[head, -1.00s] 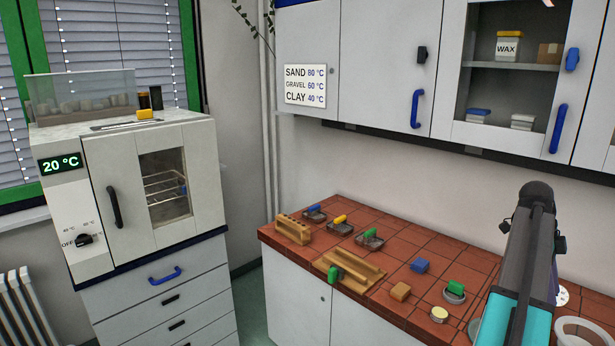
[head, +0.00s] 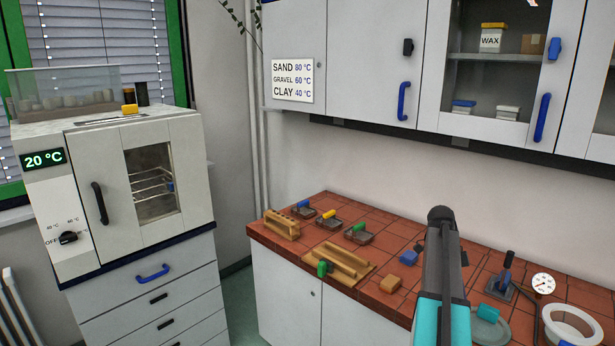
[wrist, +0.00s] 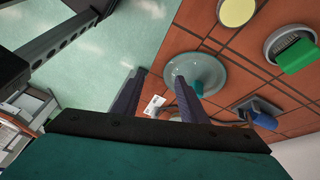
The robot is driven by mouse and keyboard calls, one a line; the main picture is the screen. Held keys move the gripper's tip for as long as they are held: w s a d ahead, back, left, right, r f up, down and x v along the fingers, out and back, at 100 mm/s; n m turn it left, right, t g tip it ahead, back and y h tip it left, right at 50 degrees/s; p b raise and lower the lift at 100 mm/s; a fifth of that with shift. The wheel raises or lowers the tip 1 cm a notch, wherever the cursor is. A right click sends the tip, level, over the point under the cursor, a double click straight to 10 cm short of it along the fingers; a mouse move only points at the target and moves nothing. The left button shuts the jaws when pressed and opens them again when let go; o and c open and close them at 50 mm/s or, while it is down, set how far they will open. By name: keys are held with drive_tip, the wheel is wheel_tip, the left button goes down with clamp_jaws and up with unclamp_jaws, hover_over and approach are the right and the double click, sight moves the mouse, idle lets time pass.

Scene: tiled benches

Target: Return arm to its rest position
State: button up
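My arm (head: 440,265) rises in front of the right part of the bench in the head view, with a teal section at the bottom of the picture. My gripper itself cannot be made out there. In the wrist view my gripper (wrist: 160,85) has its two dark fingers apart, with nothing between them. Past the fingertips show the bench edge and the pale floor (wrist: 110,50). A round grey dish (wrist: 205,68) with a teal piece lies beyond the right finger.
The red-tiled bench (head: 385,245) carries several handled trays, a wooden rack (head: 281,224), an orange block (head: 391,284), a gauge (head: 543,285) and a white bowl (head: 570,328). A white oven (head: 110,195) reading 20 °C stands at left. Wall cabinets (head: 375,60) hang above.

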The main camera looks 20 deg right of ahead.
drive_tip(key=w+a+f+n+g+b, duration=0.1)
drive_tip(key=w+a+f+n, duration=0.15)
drive_tip(key=a+f, duration=0.8)
drive_tip(key=w+a+f+n+b, duration=0.1)
drive_tip(key=a+f+n+b, duration=0.15)
drive_tip(key=a+f, duration=0.8)
drive_tip(key=w+a+f+n+g+b, duration=0.15)
drive_tip(key=a+f+n, duration=0.25)
drive_tip(key=a+f, duration=0.7)
drive_tip(key=s+a+f+n+t+y+b, duration=0.1)
drive_tip(key=s+a+f+n+b, duration=0.1)
drive_tip(key=s+a+f+n, duration=1.7)
drive_tip(key=a+f, duration=0.3)
drive_tip(key=a, duration=0.1)
drive_tip(key=shift+s+a+n+b, duration=0.2)
drive_tip(key=shift+s+n+b, duration=0.1)
drive_tip(key=shift+t, duration=0.25)
drive_tip(key=shift+c, duration=1)
